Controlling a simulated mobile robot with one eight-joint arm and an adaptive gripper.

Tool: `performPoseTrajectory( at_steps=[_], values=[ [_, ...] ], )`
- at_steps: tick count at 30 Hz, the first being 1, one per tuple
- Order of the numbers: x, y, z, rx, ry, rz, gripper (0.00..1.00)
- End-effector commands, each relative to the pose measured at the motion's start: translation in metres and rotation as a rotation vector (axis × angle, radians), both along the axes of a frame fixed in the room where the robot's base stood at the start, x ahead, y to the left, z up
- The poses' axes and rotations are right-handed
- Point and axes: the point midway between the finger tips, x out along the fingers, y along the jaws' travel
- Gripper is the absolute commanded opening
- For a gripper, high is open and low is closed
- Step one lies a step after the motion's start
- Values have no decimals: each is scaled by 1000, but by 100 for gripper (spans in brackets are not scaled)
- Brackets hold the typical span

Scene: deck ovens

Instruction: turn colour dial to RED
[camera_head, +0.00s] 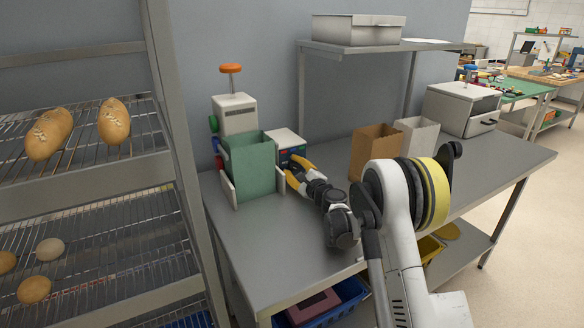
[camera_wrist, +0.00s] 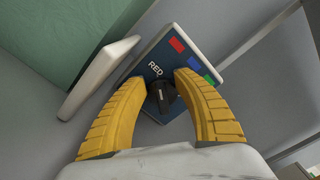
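The colour dial (camera_wrist: 162,95) is a small black knob on a dark blue panel (camera_wrist: 145,60). The panel bears the white word RED and red, blue and green squares. In the wrist view my gripper's yellow fingers (camera_wrist: 167,78) lie on either side of the dial, with a gap about as wide as the knob. Whether they touch it I cannot tell. In the head view the panel is the front of a small white-topped box (camera_head: 287,140). My gripper (camera_head: 294,170) reaches its front from the right, and the dial is hidden there.
A green bin (camera_head: 250,168) stands left of the box on the steel table (camera_head: 285,240). A white device with an orange knob (camera_head: 234,112) is behind it. Brown (camera_head: 374,152) and white (camera_head: 418,138) containers stand right. A bread rack (camera_head: 90,175) is at left. The table's front is clear.

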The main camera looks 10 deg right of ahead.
Motion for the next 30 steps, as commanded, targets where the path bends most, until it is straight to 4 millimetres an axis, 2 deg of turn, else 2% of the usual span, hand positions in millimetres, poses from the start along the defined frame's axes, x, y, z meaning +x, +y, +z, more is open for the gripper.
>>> performPoseTrajectory(
  at_steps=[4,7,15,21,25,30],
  values=[
    [-4,-1,0,0,0,0,35],
    [-16,-5,0,0,0,0,35],
    [-73,-24,0,0,0,-1,35],
    [-104,-34,0,0,-1,-1,35],
    [-113,-37,0,0,0,-1,35],
    [-115,-37,0,0,0,0,35]
  ],
)
